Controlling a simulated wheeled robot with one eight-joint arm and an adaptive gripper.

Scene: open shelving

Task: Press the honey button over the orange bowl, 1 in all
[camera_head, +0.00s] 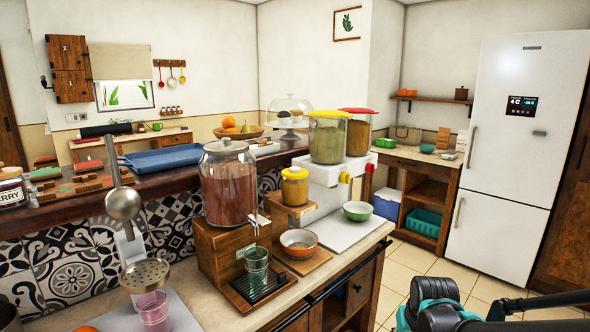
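A jar of golden honey-coloured contents with a yellow lid (295,187) sits on a wooden stand (288,208) on the counter. The honey button itself is too small to make out at this stand. A yellow knob (345,178) and a red knob (369,168) stick out from the white double dispenser to the right, above a green bowl (357,211). My black and teal arm parts show at the bottom right; my gripper's fingers are not visible.
A pink cup (153,311) and metal ladle (124,204) are at the front left. Open floor lies right of the counter, before the fridge (517,150).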

